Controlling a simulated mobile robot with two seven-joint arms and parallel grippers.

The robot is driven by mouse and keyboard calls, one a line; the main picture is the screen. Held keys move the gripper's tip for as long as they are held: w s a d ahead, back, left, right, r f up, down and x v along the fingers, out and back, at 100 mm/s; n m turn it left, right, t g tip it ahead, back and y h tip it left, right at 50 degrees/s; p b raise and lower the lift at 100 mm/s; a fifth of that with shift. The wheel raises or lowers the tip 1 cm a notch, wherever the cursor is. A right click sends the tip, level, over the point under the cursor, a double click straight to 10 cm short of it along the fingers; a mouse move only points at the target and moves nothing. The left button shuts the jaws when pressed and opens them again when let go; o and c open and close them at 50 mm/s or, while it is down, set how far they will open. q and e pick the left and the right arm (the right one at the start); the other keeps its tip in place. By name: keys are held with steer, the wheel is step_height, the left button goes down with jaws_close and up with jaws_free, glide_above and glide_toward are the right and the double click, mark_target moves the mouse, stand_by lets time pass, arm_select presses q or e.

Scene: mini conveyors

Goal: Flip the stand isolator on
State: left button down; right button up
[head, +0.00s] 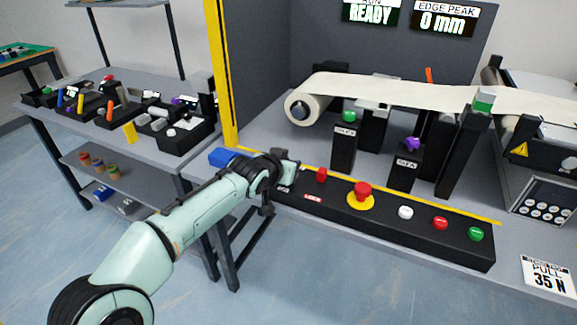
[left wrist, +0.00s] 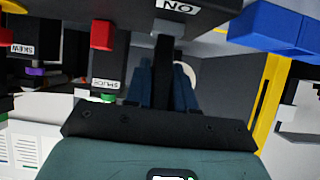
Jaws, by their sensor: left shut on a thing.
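The black control panel (head: 330,205) lies along the bench's front edge. My left gripper (head: 287,172) is at its left end, over the spot where the stand isolator appears to be. An upside-down ON label (left wrist: 178,6) shows at the top of the left wrist view. Just below it, my left gripper (left wrist: 167,35) is shut on a small grey piece, apparently the isolator's handle. The fingers and arm hide most of the isolator, and I cannot tell its position. My right gripper is not in view.
A red block (head: 321,175), a red emergency button (head: 362,192) on a yellow disc, and white (head: 405,212), red (head: 440,223) and green (head: 476,234) buttons line the panel. A blue block (head: 222,157) sits left of my gripper.

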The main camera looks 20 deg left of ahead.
arm_select(q)
steer(key=c, duration=1)
jaws_free()
steer(key=shift+c, duration=0.2)
steer(key=p+v, duration=0.1)
steer(key=v, duration=1.2)
steer(key=shift+s, duration=0.15)
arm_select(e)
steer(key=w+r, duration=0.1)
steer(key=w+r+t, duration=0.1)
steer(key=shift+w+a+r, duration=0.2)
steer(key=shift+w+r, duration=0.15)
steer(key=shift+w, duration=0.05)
arm_select(q)
steer(key=shift+a+r, duration=0.1)
steer(key=shift+a, duration=0.05)
